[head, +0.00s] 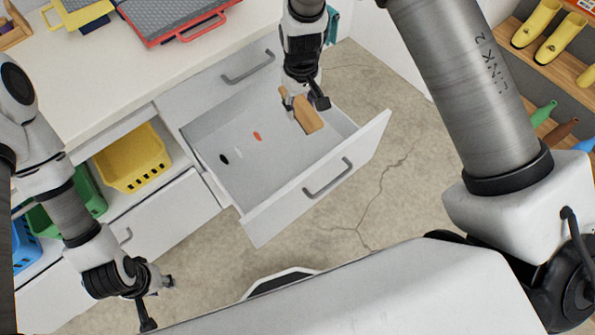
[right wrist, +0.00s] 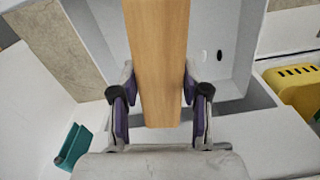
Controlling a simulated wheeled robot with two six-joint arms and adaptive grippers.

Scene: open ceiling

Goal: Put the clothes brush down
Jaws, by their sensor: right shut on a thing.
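The clothes brush (head: 307,116) is a wooden, light brown piece. My right gripper (head: 302,98) is shut on it and holds it over the open white drawer (head: 275,205), towards the drawer's right part. In the right wrist view the brush (right wrist: 158,60) sits between the two purple-padded fingers and points away from the wrist. Whether it touches the drawer floor I cannot tell. My left gripper (head: 159,302) is open and empty at the lower left, away from the drawer.
A yellow basket (head: 133,158) stands in the shelf left of the drawer. A red-edged tray (head: 180,28) lies on the counter above. Yellow boots (head: 537,24) stand on the right shelf.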

